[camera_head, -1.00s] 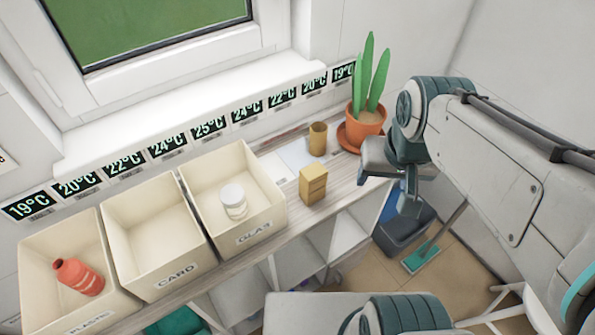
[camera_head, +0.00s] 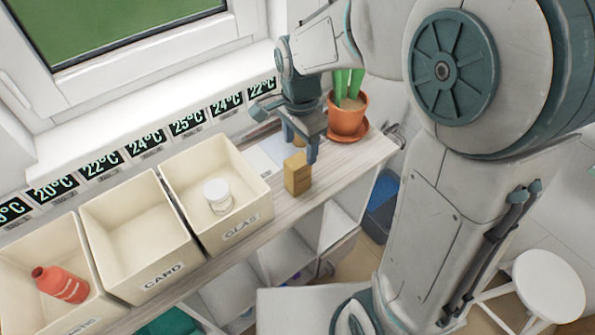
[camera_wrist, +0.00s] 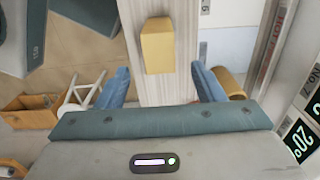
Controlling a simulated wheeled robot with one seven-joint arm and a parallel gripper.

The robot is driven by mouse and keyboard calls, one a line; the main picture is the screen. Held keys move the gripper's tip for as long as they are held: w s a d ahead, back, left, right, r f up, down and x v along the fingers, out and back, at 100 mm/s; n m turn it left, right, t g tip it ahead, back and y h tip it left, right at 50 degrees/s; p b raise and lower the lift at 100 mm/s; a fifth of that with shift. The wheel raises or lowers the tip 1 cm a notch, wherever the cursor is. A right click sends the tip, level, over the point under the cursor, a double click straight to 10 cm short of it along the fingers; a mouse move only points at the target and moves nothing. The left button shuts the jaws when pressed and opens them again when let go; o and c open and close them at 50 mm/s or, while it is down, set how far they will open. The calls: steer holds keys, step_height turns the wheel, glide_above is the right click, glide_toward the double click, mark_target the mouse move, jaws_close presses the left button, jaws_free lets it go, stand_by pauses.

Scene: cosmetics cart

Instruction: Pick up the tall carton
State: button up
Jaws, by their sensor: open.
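The tall carton (camera_head: 297,175) is a tan upright box on the wooden counter, just right of the bin labelled GLAS. In the wrist view the carton (camera_wrist: 157,46) shows beyond and between my two blue fingers, not touching them. My gripper (camera_head: 299,145) is open and empty, just above and behind the carton in the head view. It also shows in the wrist view (camera_wrist: 160,78). A tan round cup (camera_wrist: 231,82) is close beside one finger in the wrist view. In the head view it is mostly hidden behind my gripper.
A potted cactus (camera_head: 347,118) stands right of my gripper. Three cream bins line the counter at left: one with a red bottle (camera_head: 60,284), an empty CARD bin (camera_head: 163,281), and the GLAS bin (camera_head: 247,228) with a white jar (camera_head: 218,195).

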mark_target(300, 159)
step_height(300, 159, down, 4)
steer(key=shift+f, duration=0.15)
steer(key=shift+s+a+f+p, duration=0.15)
steer(key=shift+f+p, duration=0.15)
steer(key=shift+f, duration=1)
steer(key=shift+s+a+f+p, duration=0.15)
steer(key=shift+f+p, duration=0.15)
steer(key=shift+f, duration=1)
steer(key=shift+w, duration=0.1)
steer(key=c, duration=1.1)
